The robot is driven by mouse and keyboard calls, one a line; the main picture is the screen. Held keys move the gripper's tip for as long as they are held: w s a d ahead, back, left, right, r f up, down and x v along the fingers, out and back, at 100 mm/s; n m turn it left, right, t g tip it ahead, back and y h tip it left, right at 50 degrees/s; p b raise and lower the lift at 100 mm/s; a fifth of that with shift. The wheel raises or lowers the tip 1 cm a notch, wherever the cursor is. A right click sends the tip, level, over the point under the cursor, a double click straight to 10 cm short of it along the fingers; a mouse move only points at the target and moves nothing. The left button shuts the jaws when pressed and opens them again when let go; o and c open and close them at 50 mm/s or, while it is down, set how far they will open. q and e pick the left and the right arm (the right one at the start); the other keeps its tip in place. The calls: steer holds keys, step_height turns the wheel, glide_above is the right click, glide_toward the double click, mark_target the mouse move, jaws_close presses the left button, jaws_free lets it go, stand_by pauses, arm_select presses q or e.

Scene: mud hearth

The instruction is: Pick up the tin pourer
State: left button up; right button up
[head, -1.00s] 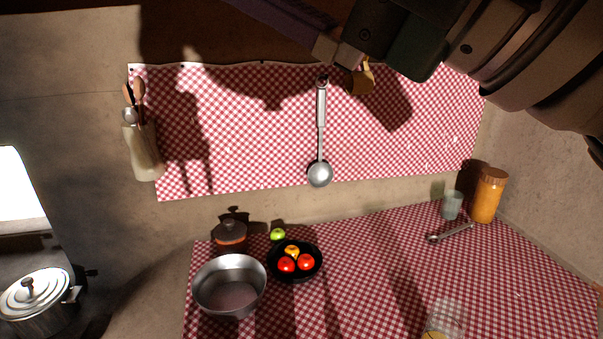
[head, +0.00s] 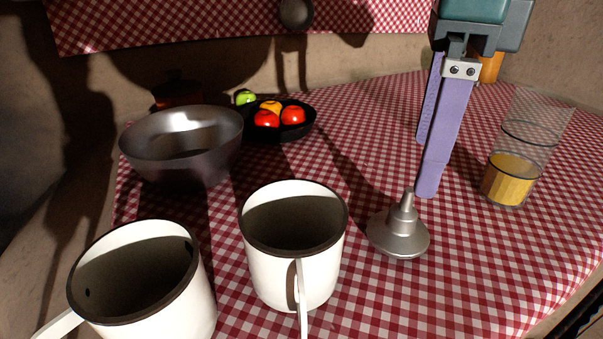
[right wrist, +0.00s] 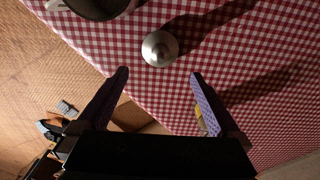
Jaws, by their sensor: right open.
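The tin pourer (head: 398,238) is a grey metal piece with a wide round base and a narrow spout pointing up. It stands upright on the checked cloth, right of the white mugs. My right gripper (head: 425,168) points down just behind and right of it, with its purple fingers apart and nothing between them. In the right wrist view the pourer (right wrist: 159,48) lies ahead of the gap between the fingertips (right wrist: 159,75), not between them. My left gripper is not in view.
Two white enamel mugs (head: 262,268) (head: 190,310) stand left of the pourer. A glass with yellow contents (head: 512,180) stands to the right. Behind are a metal bowl (head: 165,155) and a black dish (head: 305,128) of fruit. Cloth between the fruit and glass is mostly clear.

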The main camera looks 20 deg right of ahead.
mark_target(405, 210)
step_height(405, 210, down, 4)
steer(key=shift+s+r, duration=0.15)
steer(key=f, duration=0.3)
steer(key=f+b, duration=0.1)
steer(key=f, duration=0.1)
steer(key=shift+w+a+f, duration=0.15)
steer(key=shift+w+f, duration=0.1)
steer(key=shift+w, duration=0.05)
steer(key=c, duration=1)
